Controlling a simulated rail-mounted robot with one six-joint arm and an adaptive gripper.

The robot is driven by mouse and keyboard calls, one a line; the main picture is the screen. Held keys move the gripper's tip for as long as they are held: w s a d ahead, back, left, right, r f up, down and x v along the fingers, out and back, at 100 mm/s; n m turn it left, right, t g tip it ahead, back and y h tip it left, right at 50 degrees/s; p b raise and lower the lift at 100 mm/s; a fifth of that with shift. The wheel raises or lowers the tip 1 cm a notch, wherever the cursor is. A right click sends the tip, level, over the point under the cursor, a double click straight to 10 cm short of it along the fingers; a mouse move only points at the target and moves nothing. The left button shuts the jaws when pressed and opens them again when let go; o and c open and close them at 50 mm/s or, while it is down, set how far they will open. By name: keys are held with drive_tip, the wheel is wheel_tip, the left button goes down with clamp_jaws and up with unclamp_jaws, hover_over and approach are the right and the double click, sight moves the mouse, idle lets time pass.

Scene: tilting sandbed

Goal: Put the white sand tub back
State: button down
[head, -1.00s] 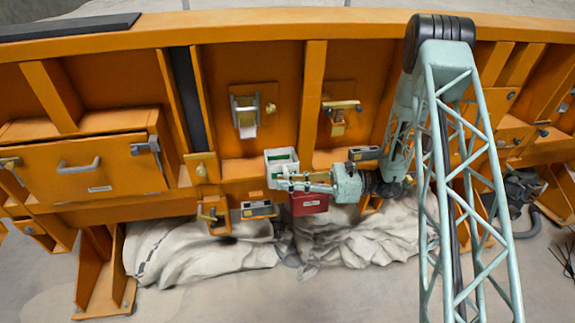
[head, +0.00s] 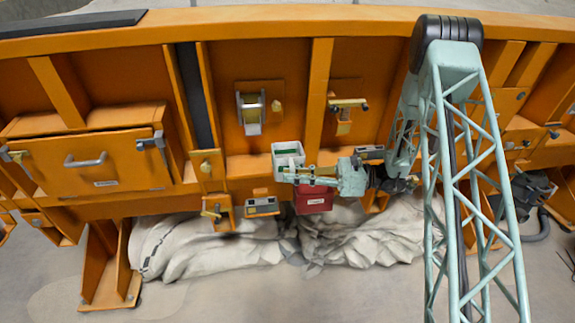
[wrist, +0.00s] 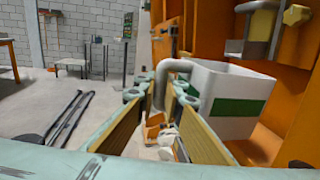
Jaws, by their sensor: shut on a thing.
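The white sand tub (head: 287,149) has a green band and stands upright in front of the orange frame, above the ledge area. In the wrist view the tub (wrist: 225,82) is at the right, with its grey bent handle (wrist: 160,80) reaching between the fingers. My gripper (head: 290,176) is at the tub's near side in the head view. In the wrist view my gripper (wrist: 160,95) has its tan-padded fingers closed around the handle; the exact contact is hard to see. The tub's underside is hidden, so I cannot tell whether it rests on anything.
A red box (head: 314,200) hangs just below my gripper. A roll holder (head: 251,108) is on the panel above left, and a clamp (head: 346,104) above right. An orange cabinet (head: 90,165) is at the left. Crumpled pale cloth (head: 205,245) lies below.

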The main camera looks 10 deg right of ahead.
sight(281, 156)
drive_tip(key=w, duration=0.4)
drive_tip(key=w+d+b, duration=0.1)
drive_tip(key=w, duration=0.4)
drive_tip(key=w+d+f, duration=0.1)
drive_tip(key=w, duration=0.3)
drive_tip(key=shift+w+f+b, duration=0.1)
drive_tip(key=shift+w+b, duration=0.3)
drive_tip(key=shift+a+f, duration=0.1)
drive_tip(key=shift+f+b, duration=0.45)
drive_tip(key=shift+f, duration=1.2)
drive_tip(key=shift+f, duration=0.1)
drive_tip(key=c, duration=3.2)
unclamp_jaws()
drive_tip(key=shift+f, duration=0.1)
drive_tip(key=o, duration=0.5)
